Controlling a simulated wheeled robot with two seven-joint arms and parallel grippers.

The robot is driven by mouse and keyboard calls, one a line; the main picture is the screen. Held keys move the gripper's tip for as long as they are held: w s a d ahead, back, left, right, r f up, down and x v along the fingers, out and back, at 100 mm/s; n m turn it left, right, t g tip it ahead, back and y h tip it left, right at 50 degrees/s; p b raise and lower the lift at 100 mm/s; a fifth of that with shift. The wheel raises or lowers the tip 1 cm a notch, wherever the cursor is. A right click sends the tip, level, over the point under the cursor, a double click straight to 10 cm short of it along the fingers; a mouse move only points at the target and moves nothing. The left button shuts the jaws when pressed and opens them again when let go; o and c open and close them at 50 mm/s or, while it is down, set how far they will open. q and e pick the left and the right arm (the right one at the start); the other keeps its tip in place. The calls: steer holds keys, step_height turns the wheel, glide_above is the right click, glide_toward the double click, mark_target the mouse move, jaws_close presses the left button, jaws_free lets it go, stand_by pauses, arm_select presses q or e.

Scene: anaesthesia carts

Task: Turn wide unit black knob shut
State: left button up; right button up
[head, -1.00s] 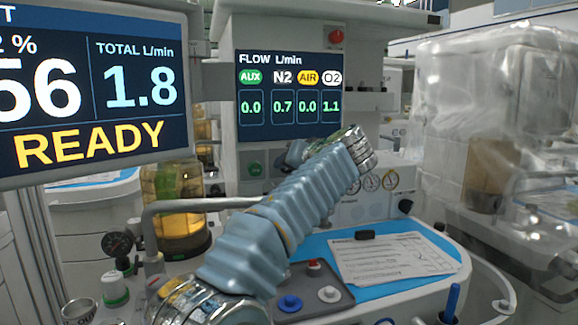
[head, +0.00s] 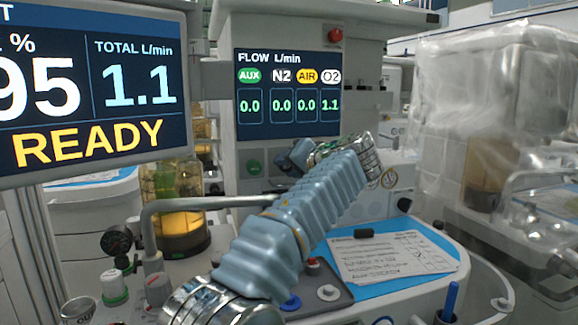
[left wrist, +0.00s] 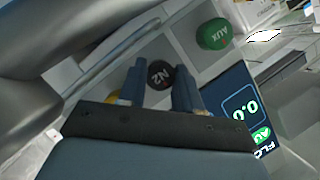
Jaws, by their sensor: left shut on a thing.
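The black knob marked N2 (left wrist: 160,75) is on the panel of the wide unit in the left wrist view. My left gripper (left wrist: 158,72) is shut on it, one finger on each side. In the head view my left gripper (head: 298,154) is at the panel under the flow screen (head: 289,95), and my arm hides the knob. The flow screen reads AUX 0.0, N2 0.0, AIR 0.0 and O2 1.1. My right gripper is not in view.
A green AUX knob (left wrist: 213,34) is beside the N2 knob, and a yellow knob (left wrist: 113,97) is partly hidden behind a finger. A large READY monitor (head: 92,90) stands at the left, reading total 1.1.

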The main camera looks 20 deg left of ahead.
arm_select(q)
steer(key=o, duration=1)
steer(key=shift+o, duration=0.2)
steer(key=shift+d, duration=0.1)
steer(key=v, duration=1.3)
steer(key=shift+s+d+b, duration=0.2)
steer(key=shift+s+b, duration=0.05)
steer(key=shift+b, duration=0.05)
steer(key=shift+r, duration=0.1)
